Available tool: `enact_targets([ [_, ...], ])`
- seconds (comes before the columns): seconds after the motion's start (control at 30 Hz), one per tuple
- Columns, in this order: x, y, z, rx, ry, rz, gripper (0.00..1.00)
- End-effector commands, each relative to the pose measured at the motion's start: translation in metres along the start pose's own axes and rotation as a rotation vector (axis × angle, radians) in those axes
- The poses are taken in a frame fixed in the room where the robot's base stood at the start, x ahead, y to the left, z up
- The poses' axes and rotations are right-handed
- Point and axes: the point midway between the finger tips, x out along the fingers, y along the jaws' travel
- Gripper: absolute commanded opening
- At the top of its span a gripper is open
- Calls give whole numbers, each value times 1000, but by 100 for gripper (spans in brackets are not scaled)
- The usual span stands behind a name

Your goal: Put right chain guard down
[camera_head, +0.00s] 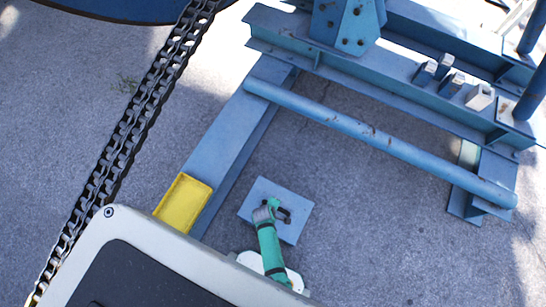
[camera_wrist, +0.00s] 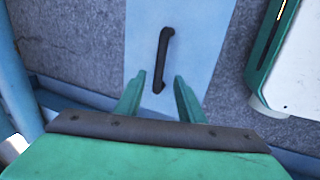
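The chain guard is a flat light-blue plate (camera_head: 262,190) with a dark handle (camera_head: 283,213) on its face. In the head view it lies flat, apparently on the concrete, just right of a blue frame beam. The plate (camera_wrist: 200,25) and handle (camera_wrist: 164,45) also show in the wrist view. My gripper (camera_head: 265,212) is over the plate at the handle. In the wrist view its green fingers (camera_wrist: 160,75) are spread, with the lower end of the handle between them and a gap on each side. Part of the plate is hidden by my gripper and arm.
A yellow tray-like piece (camera_head: 183,203) sits on the blue beam (camera_head: 235,130) to the left. A heavy chain (camera_head: 130,130) runs down the left side. A blue round bar (camera_head: 380,143) crosses behind the plate. Bare concrete (camera_head: 400,240) is free to the right.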

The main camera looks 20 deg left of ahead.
Motion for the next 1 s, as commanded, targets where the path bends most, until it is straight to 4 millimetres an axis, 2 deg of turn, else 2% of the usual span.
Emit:
enact_targets([
  [0.27, -6, 0, 1, 5, 1, 1, 36],
  [0.37, -11, 0, 11, 43, 16, 20, 36],
  [0.47, -26, 1, 30, 134, 54, 66, 36],
  [0.57, -54, 0, 51, 264, 117, 131, 36],
  [0.77, -133, 0, 80, 546, 265, 274, 36],
  [0.97, -235, 4, 94, 826, 426, 418, 36],
  [1.0, -258, 6, 96, 881, 460, 447, 36],
])
